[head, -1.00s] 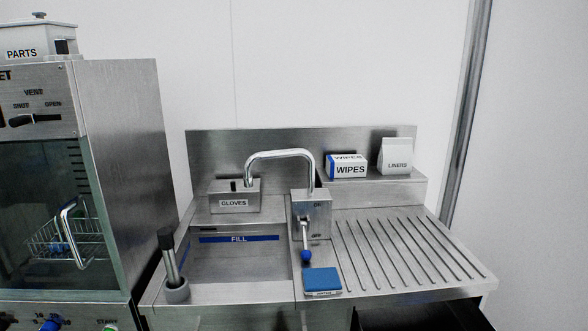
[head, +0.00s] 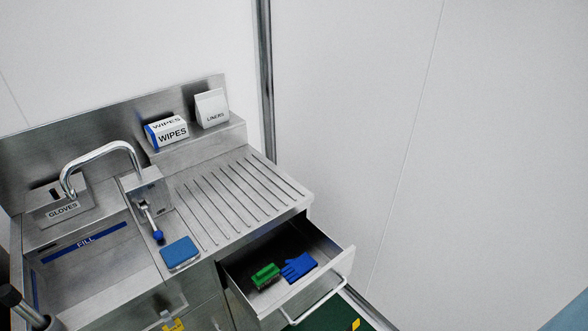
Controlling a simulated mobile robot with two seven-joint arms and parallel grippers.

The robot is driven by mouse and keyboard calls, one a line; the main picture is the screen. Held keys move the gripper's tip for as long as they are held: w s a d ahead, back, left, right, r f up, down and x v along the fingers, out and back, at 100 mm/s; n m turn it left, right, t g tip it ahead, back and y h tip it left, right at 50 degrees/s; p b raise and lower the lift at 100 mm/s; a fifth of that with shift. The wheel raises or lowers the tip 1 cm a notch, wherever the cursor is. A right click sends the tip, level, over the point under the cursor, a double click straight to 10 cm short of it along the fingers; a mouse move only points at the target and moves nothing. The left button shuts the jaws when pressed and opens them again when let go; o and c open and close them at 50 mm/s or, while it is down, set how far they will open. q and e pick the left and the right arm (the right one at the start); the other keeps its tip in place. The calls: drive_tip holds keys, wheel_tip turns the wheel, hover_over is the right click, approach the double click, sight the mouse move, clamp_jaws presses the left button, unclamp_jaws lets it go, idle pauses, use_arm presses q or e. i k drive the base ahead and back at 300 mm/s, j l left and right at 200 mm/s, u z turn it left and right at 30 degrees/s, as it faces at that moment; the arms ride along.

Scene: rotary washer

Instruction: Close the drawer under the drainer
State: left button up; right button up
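The drawer (head: 336,254) under the drainer is pulled open toward me in the head view. A curved metal bar handle (head: 320,303) runs along its front. Inside it lie a green block-like item (head: 265,276) and a blue glove (head: 298,267). The ribbed steel drainer (head: 235,205) sits above and behind the drawer. Neither of my grippers shows in the head view.
The sink basin (head: 85,275) with its tap (head: 100,150) is at the left. A blue pad (head: 180,252) lies at the drainer's edge. A wipes box (head: 167,131) and liners packet (head: 212,109) stand on the back ledge. A white wall (head: 360,120) rises at the right.

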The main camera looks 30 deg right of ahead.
sight(274, 306)
drive_tip(key=z, duration=1.1)
drive_tip(key=k+j, duration=0.1)
drive_tip(key=j, duration=0.2)
drive_tip(key=k+j+u, duration=0.1)
drive_tip(key=j, duration=0.2)
drive_tip(key=k+j, duration=0.1)
drive_tip(key=j, duration=0.25)
